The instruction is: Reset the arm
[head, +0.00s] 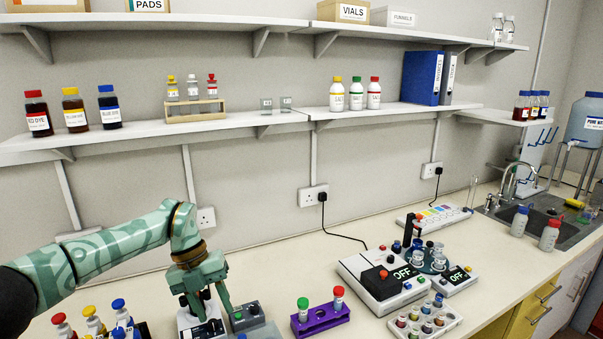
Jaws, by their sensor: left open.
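My left arm comes in from the left edge, patterned in pale green. Its left gripper (210,307) points down over the bench with its two fingers apart. It hangs over a small white device (188,322) with dark parts, and a grey box with buttons (247,316) stands just to its right. The gripper hides part of the white device, and I cannot tell whether the fingers touch it. Nothing shows clearly held between the fingers. My right gripper is not in view.
A purple rack (322,322) with green- and red-capped tubes stands right of the gripper. Capped bottles (94,323) stand left of it. Further right are devices reading OFF (383,285) and a tray of small vials (425,322). Shelves (237,121) run along the wall behind.

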